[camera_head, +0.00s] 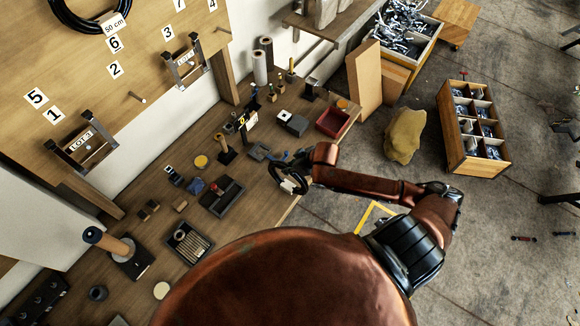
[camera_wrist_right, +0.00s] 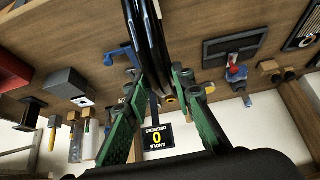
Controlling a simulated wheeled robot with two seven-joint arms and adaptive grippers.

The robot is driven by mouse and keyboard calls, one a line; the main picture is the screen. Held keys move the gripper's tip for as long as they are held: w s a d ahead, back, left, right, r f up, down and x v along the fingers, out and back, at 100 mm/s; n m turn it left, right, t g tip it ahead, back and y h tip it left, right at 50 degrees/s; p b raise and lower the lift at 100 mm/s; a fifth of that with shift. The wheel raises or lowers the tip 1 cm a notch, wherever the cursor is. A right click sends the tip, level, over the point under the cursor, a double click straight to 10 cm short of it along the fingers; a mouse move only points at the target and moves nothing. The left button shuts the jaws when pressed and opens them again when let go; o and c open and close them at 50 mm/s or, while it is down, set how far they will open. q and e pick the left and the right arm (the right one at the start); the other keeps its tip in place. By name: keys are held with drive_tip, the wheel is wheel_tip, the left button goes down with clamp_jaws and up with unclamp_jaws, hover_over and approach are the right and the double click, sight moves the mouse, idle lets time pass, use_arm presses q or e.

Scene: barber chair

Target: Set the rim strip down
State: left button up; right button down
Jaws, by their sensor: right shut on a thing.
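My right gripper (camera_head: 287,172) is over the workbench, near its front edge. In the right wrist view its green fingers (camera_wrist_right: 153,92) are closed around dark, narrow strands of the rim strip (camera_wrist_right: 148,38), which run up out of the top of that view. In the head view the strip is a small dark loop (camera_head: 291,184) at the gripper, partly hidden by it. I cannot tell whether the strip touches the bench. My left gripper is not in view.
Several small tools stand along the back. A black coil marked 50 cm (camera_head: 68,17) hangs on the pegboard.

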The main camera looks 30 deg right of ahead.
drive_tip(key=c, duration=1.7)
unclamp_jaws()
drive_tip(key=shift+o, duration=0.2)
